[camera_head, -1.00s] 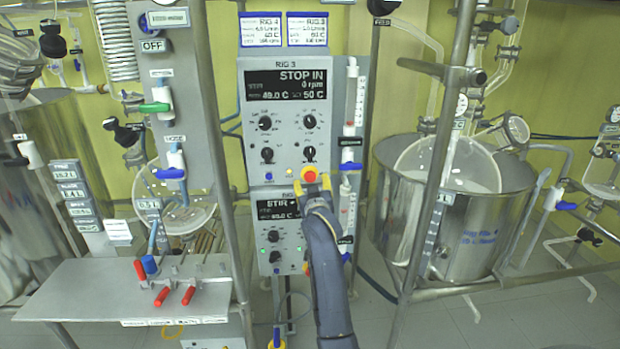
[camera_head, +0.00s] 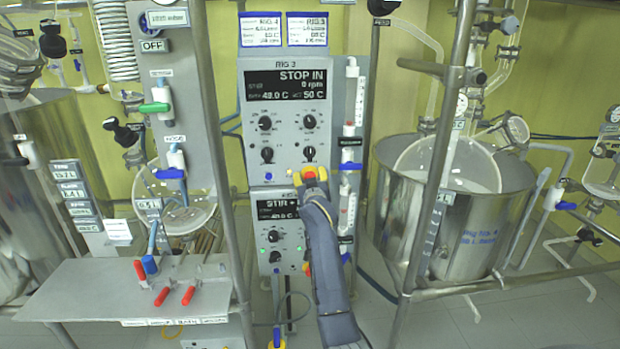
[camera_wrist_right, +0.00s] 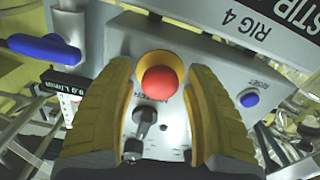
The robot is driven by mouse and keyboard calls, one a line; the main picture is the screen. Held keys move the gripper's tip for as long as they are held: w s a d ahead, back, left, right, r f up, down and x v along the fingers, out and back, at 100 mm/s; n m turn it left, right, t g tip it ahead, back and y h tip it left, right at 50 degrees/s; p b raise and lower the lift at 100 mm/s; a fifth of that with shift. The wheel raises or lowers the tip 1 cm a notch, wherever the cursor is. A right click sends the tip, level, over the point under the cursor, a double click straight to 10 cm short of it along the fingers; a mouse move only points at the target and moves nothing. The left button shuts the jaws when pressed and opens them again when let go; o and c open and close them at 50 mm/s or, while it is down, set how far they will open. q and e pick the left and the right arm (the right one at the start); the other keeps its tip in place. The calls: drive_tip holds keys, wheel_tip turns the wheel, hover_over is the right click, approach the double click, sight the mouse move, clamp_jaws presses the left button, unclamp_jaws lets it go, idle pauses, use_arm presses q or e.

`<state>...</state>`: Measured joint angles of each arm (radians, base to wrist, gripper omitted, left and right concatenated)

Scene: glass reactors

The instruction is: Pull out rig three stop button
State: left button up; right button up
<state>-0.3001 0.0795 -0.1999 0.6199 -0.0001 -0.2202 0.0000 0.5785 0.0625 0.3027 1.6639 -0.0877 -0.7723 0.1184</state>
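The rig 3 stop button is a red mushroom cap (camera_head: 310,173) on a yellow collar at the lower right of the grey rig 3 control box (camera_head: 287,120). The box's display reads "STOP IN" and 0 rpm. My right gripper (camera_head: 308,174) is at the button, with its yellow fingers on either side and partly covering it. In the right wrist view the red button (camera_wrist_right: 160,82) lies between the two finger pads (camera_wrist_right: 156,85). A narrow gap shows beside the cap, so the fingers look open around it. My left gripper is not in view.
The rig 4 control box (camera_head: 278,234) is directly below, partly behind my right arm. A blue reset button (camera_wrist_right: 249,99) and a black knob (camera_wrist_right: 144,118) are close to the fingers. Flow meters (camera_head: 351,120) and a metal post stand just right.

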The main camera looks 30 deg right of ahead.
clamp_jaws()
drive_tip(key=shift+s+a+f, duration=0.1)
drive_tip(key=shift+s+a, duration=0.2)
drive_tip(key=shift+s, duration=0.15)
drive_tip(key=shift+o, duration=0.9)
unclamp_jaws()
drive_tip(key=shift+s, duration=0.1)
drive_tip(key=v, duration=1.2)
